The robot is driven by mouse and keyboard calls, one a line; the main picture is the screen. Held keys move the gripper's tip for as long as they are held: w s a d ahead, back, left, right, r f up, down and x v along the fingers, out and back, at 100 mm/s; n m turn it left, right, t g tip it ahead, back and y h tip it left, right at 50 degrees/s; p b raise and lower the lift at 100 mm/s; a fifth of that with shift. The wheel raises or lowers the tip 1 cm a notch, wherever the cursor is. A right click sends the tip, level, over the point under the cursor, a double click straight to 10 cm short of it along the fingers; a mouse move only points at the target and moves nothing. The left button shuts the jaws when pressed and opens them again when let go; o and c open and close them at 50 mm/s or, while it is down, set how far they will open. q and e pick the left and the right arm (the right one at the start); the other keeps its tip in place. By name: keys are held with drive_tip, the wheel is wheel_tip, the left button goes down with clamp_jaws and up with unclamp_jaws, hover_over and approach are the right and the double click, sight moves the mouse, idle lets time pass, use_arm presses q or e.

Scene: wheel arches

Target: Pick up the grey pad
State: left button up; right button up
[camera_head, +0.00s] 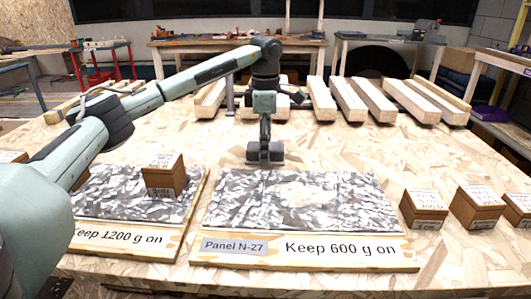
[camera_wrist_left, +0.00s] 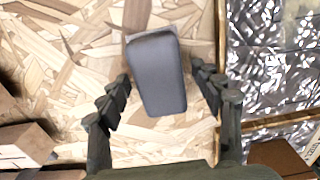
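The grey pad (camera_head: 251,153) is a small dark block on the wooden table, just beyond the far edge of Panel N-27 (camera_head: 225,247). In the left wrist view the grey pad (camera_wrist_left: 158,78) is a rounded oblong. My left gripper (camera_head: 265,142) points down over the pad; its near finger covers part of it in the head view. In the wrist view the left gripper (camera_wrist_left: 160,84) is open, with one finger on each side of the pad and gaps visible. Whether the pad touches the table is hard to tell. My right gripper is not in view.
The left panel (camera_head: 120,240) carries a brown box (camera_head: 163,178). More brown boxes (camera_head: 423,208) stand to the right of Panel N-27. Several pale wooden beams (camera_head: 350,100) lie behind the pad. The tabletop (camera_head: 350,148) right of the gripper is clear.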

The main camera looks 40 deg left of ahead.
use_arm(q)
drive_tip(key=c, duration=0.9)
drive_tip(key=shift+c, duration=0.6)
drive_tip(key=shift+r, duration=0.45)
drive_tip(key=r, duration=0.3)
drive_tip(key=shift+s+a+r, duration=0.1)
drive_tip(key=shift+s+r, duration=0.1)
drive_tip(key=shift+r, duration=0.1)
drive_tip(key=s+a+r, duration=0.1)
drive_tip(key=s+r, duration=0.5)
drive_tip(key=s, duration=0.5)
drive_tip(key=shift+r+p, duration=0.3)
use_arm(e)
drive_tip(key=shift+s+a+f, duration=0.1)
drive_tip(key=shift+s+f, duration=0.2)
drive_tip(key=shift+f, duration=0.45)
use_arm(q)
drive_tip(key=shift+s+a, duration=0.1)
